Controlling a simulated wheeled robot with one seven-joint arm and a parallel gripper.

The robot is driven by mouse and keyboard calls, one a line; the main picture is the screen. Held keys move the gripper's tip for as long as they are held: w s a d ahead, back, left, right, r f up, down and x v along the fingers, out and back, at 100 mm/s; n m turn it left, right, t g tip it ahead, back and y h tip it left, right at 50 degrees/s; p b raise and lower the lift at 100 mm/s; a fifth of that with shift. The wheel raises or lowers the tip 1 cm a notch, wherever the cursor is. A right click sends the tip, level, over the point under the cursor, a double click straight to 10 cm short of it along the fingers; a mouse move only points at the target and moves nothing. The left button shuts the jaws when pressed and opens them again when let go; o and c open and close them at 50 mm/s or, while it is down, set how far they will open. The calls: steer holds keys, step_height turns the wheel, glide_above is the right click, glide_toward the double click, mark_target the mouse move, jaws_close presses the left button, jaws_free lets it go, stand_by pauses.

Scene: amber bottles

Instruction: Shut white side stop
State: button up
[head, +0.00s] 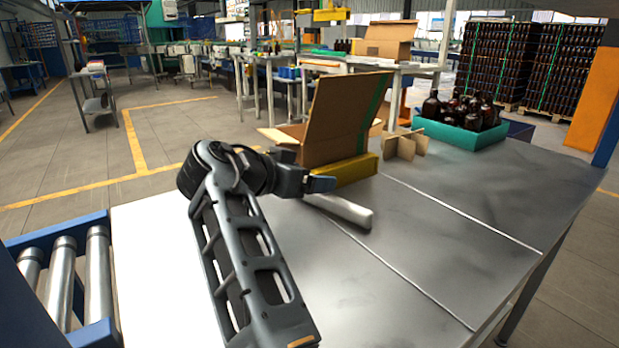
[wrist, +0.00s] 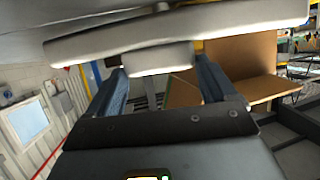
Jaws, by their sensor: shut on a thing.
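The white side stop (head: 342,210) is a long pale bar lying at an angle on the steel table, on the near side of the cardboard box. My gripper (head: 318,185) is at its far left part. In the wrist view, the side stop (wrist: 110,38) spans the top, and its short white block sits between the two blue fingers of my gripper (wrist: 160,70). The fingers are shut on this block. In the head view the grip itself is hidden behind my wrist and finger.
An open cardboard box (head: 345,115) stands behind a yellow bar (head: 358,170). A cardboard divider (head: 405,144) and a teal crate (head: 455,138) of amber bottles are farther right. A roller conveyor (head: 62,275) is at the left. The table (head: 450,215) is clear at right.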

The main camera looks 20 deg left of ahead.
steer(key=shift+a, duration=0.15)
steer(key=o, duration=1.3)
steer(key=shift+s, duration=0.1)
steer(key=shift+v, duration=3.85)
